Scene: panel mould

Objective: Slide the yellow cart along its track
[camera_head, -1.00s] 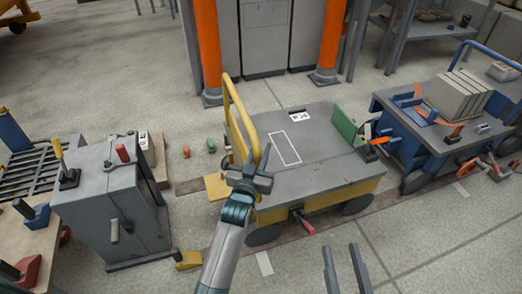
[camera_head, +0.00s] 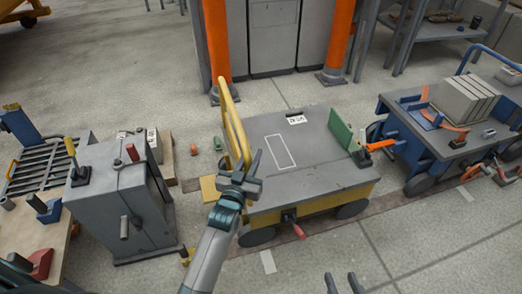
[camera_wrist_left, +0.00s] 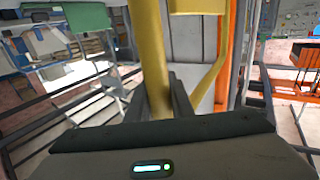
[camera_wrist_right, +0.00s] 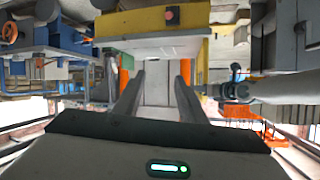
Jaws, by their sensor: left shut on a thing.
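The yellow cart (camera_head: 330,200) with a grey top stands on the floor track (camera_head: 385,207). Its upright yellow handle (camera_head: 233,122) is at its left end. My left gripper (camera_head: 243,178) is shut on the handle's near post, and in the left wrist view the yellow bar (camera_wrist_left: 152,60) runs down between the fingers (camera_wrist_left: 158,95). My right gripper (camera_head: 341,283) is open and empty, low in front of the cart. The right wrist view shows its fingers (camera_wrist_right: 155,90) apart with nothing between them.
A grey cabinet (camera_head: 125,205) with levers stands left of the cart. A blue cart (camera_head: 435,135) carrying grey slabs stands to the right, with a gap between. Orange pillars (camera_head: 215,45) stand behind. A green plate (camera_head: 340,130) rises from the yellow cart's right end. Open floor lies in front.

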